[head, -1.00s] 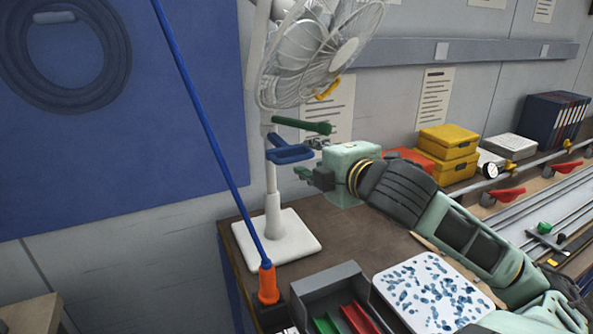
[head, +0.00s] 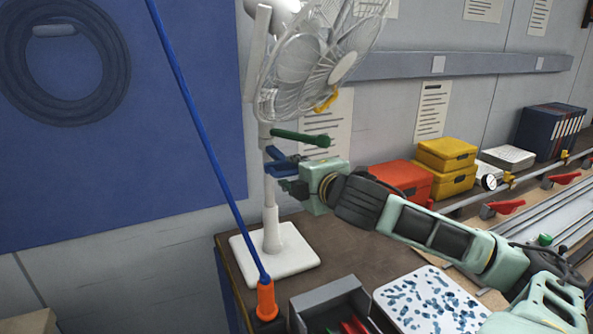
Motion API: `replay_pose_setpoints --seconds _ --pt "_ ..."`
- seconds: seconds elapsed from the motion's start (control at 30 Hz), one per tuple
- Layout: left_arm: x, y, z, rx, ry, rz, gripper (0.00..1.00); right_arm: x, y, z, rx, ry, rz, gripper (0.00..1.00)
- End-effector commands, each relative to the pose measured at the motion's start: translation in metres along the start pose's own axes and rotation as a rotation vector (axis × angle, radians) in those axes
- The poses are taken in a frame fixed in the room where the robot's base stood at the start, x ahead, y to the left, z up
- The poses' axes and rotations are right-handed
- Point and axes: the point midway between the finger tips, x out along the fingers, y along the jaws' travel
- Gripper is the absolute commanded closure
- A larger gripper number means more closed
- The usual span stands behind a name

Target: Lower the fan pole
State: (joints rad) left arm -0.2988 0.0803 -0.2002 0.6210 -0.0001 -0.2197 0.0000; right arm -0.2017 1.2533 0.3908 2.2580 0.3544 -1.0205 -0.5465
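The white fan (head: 305,70) stands on a white pole (head: 268,190) with a square white base (head: 275,255) at the left end of the bench. A blue clamp handle (head: 277,165) sits on the pole below the fan head, with a dark green bar (head: 300,137) just above it. My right gripper (head: 286,178) reaches in from the right at the height of the blue handle, close beside the pole. One dark finger shows just below the handle; the other is hard to make out, so its opening and any contact are unclear. My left gripper is out of view.
A slanting blue rod with an orange foot (head: 266,299) crosses in front of the pole's left side. A grey bin (head: 325,300) and a speckled tray (head: 430,300) lie in front. Red and yellow boxes (head: 446,153) stand behind my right arm.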

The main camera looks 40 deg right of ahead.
Motion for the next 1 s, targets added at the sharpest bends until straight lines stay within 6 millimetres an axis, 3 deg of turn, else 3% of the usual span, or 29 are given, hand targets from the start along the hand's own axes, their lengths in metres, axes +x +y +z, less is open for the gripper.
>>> replay_pose_setpoints --seconds 0.17,0.53,1.0 --pt "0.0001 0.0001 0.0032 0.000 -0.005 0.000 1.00 0.0000 0.0000 0.0000 0.000 0.000 0.000 0.69" --pt "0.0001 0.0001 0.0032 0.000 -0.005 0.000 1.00 -0.0002 0.0000 0.0000 0.001 0.000 0.000 1.00" --pt "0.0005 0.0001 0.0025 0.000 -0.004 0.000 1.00 -0.0001 -0.0007 0.0000 0.001 0.000 0.000 1.00"
